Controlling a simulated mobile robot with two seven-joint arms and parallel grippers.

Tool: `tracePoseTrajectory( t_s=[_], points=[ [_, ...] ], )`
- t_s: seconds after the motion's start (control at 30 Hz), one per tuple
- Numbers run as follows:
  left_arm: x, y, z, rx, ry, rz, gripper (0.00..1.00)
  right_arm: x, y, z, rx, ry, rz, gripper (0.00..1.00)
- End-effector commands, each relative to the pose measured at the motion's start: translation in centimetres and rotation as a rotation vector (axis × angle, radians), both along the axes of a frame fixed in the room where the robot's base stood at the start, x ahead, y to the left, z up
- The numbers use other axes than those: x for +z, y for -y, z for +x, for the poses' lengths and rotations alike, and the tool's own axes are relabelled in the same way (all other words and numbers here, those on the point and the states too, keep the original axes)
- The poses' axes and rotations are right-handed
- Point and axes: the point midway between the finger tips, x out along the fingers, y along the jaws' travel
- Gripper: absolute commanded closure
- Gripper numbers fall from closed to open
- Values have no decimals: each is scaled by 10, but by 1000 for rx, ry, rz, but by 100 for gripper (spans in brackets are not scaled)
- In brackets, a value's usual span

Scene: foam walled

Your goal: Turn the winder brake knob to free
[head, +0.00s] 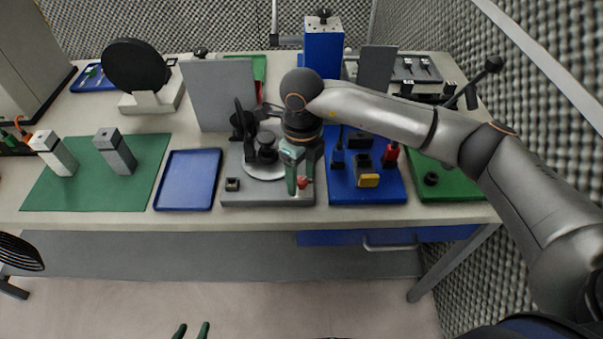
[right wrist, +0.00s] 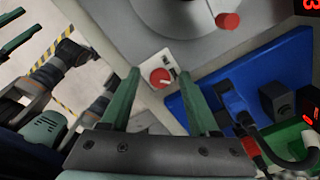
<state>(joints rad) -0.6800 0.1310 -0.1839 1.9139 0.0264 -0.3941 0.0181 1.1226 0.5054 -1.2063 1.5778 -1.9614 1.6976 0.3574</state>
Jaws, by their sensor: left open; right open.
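The winder is a grey base (head: 240,192) with a round grey disc and black spool parts, in the middle of the bench. A small red knob (right wrist: 160,77) sits on a white plate at the base's corner in the right wrist view. In the head view a red knob (head: 303,183) shows at my right fingertips. My right gripper (head: 299,178) is open, its green fingers pointing down. In the right wrist view its fingertips (right wrist: 159,74) appear on either side of the knob; contact is unclear. My left gripper (head: 190,330) is open and empty, low in front of the bench.
A grey upright panel (head: 218,95) stands behind. My right arm crosses above the bench's right side.

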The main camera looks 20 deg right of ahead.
Motion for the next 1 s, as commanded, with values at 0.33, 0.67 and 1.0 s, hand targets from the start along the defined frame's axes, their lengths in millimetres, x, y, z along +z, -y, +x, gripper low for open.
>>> tracePoseTrajectory(
  t_s=[0.33,0.67,1.0],
  points=[
    [0,0,0,0,0,0,50,0,0,0,1,0,0,60],
    [0,0,0,-1,0,1,50,1,0,0,1,0,0,97],
    [0,0,0,-1,1,1,50,1,-1,0,3,0,1,100]
  ],
)
